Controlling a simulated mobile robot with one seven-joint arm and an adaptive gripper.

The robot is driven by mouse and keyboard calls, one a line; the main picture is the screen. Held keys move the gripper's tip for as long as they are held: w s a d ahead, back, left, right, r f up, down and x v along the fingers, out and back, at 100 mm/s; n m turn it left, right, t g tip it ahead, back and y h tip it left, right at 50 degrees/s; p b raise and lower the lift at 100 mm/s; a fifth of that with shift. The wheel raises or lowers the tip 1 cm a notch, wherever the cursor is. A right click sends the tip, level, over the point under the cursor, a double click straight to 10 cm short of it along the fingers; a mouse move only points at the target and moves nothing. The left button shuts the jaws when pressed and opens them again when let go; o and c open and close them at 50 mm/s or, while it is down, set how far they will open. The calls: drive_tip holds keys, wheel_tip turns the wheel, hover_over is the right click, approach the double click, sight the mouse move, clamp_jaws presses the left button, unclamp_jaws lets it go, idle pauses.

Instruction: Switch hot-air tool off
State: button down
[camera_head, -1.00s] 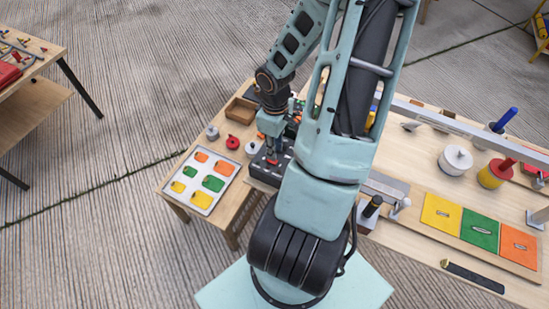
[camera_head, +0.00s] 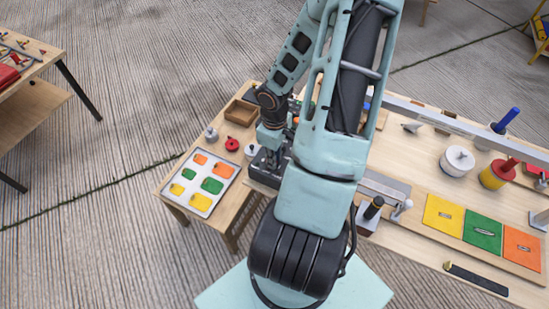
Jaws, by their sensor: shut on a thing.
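A dark box-shaped unit (camera_head: 258,173) sits at the near edge of the wooden table, left of my arm. It may be the hot-air tool's unit, but its switch and most of its top are hidden. My gripper (camera_head: 269,158) reaches down onto its top and is shut on a small part there. The fingertips and the part between them are too small and covered to make out.
A tray (camera_head: 209,204) with several coloured tags lies left of the unit. A red round piece (camera_head: 232,144), a grey knobbed weight (camera_head: 211,133) and a wooden box (camera_head: 241,112) stand behind it. Coloured panels (camera_head: 480,228) and cylinders fill the table's right side.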

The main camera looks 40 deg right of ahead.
drive_tip(key=shift+w+a+g+h, duration=0.1)
drive_tip(key=shift+w+g+h, duration=0.2)
drive_tip(key=shift+g, duration=0.45)
drive_tip(key=shift+w+g+h, duration=0.15)
drive_tip(key=shift+g+h, duration=0.15)
drive_tip(key=shift+g, duration=0.45)
drive_tip(key=shift+w+g+h+b, duration=0.1)
drive_tip(key=shift+g+h+b, duration=0.2)
drive_tip(key=shift+g+b, duration=0.3)
drive_tip(key=shift+r, duration=0.1)
drive_tip(key=c, duration=2.2)
unclamp_jaws()
drive_tip(key=shift+o, duration=0.2)
drive_tip(key=shift+a, duration=0.1)
